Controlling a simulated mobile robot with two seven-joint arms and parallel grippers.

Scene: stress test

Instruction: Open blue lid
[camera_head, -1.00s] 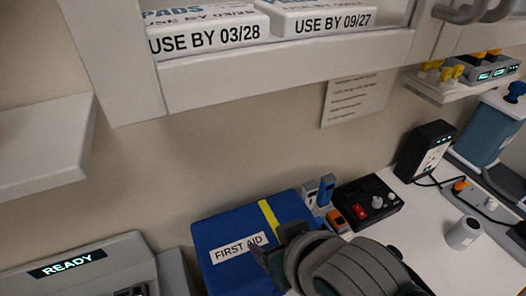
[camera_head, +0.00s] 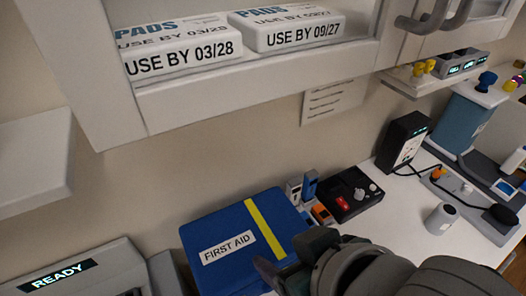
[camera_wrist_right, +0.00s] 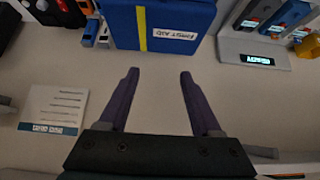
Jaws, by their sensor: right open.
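A blue first aid box (camera_head: 226,226) with a yellow stripe and a white "FIRST AID" label sits at the lower middle of the head view, its lid closed. It also shows at the top of the right wrist view (camera_wrist_right: 180,30). My right gripper (camera_head: 272,272) is at the box's near right side in the head view, partly hidden by its own wrist. In the right wrist view its two purple fingers (camera_wrist_right: 159,72) are spread with nothing between them, and the box lies beyond the tips. Contact with the box cannot be told. My left gripper is not in view.
A black device with a red switch (camera_head: 349,194) and small coloured items stand right of the box. A white cylinder (camera_head: 440,219) stands farther right on the white counter. A grey machine reading "READY" (camera_head: 60,275) is at left. A cabinet (camera_head: 250,88) overhangs the wall above.

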